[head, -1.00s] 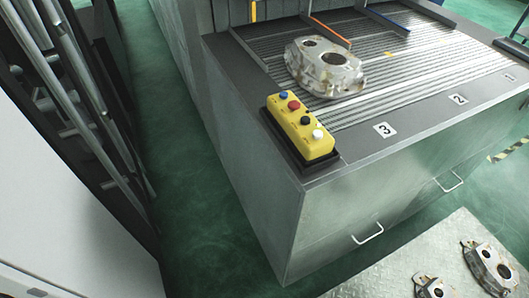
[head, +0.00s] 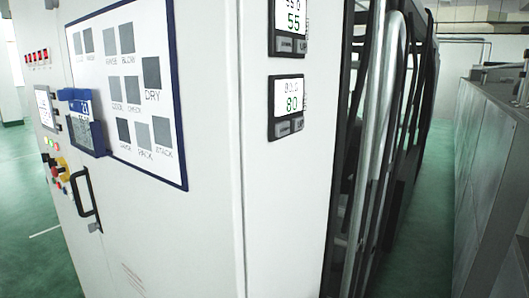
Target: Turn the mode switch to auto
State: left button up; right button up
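A white control cabinet (head: 150,225) fills the left and middle of the head view, seen at a steep angle. On its left face is a cluster of small coloured buttons and knobs, with a red knob on a yellow base (head: 62,169). The parts there are too small and slanted for me to tell which one is the mode switch or where it points. A screen (head: 46,108) sits above them. Neither of my grippers is in view.
A black door handle (head: 90,202) and a blue holder (head: 82,122) stick out from the cabinet. A blue-framed board (head: 140,120) and two digital displays, the lower one (head: 287,106) reading 80, are on it. Pipes (head: 372,150) stand to the right. Green floor (head: 410,255) is clear beyond.

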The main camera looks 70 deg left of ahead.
aim_at(44, 156)
jog(key=u, duration=3.55)
jog(key=z, duration=0.35)
jog(key=i+j, duration=0.05)
